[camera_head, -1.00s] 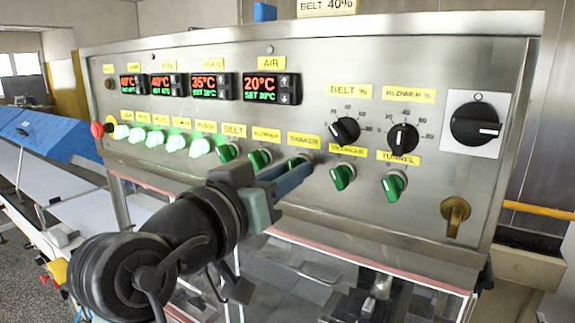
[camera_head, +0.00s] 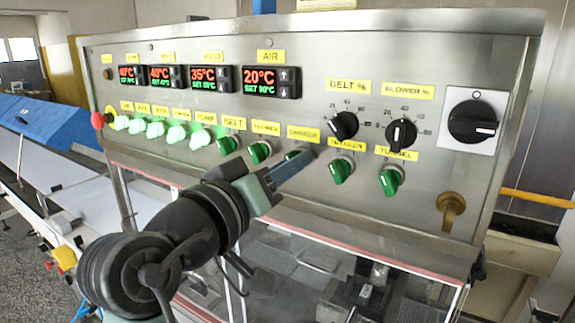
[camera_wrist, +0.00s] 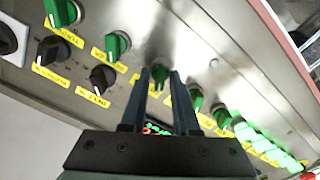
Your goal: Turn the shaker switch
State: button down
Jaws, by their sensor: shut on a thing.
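The control panel (camera_head: 330,215) carries a row of green rotary switches under yellow labels. My gripper (camera_head: 300,160) reaches up from the lower left to the green switch under the yellow label (camera_head: 304,134) right of the blower switch (camera_head: 260,151). The label's lettering is too blurred to read surely. In the wrist view, the two dark fingers (camera_wrist: 160,78) are shut on this green switch (camera_wrist: 159,70), one on each side. In the head view the fingers hide most of the switch, and its exact angle is hard to tell.
Close on the right are another green switch (camera_head: 341,171) and the tunnel switch (camera_head: 391,181). Black belt (camera_head: 343,125) and blower (camera_head: 401,135) dials sit above. Lit green switches (camera_head: 155,129) and a red button (camera_head: 98,120) are at the left. A brass handle (camera_head: 450,207) sits lower right.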

jog(key=c, duration=0.9)
grip_release()
jog(key=b+v, duration=0.5)
jog(key=v, duration=0.8)
jog(key=shift+w+r, duration=0.1)
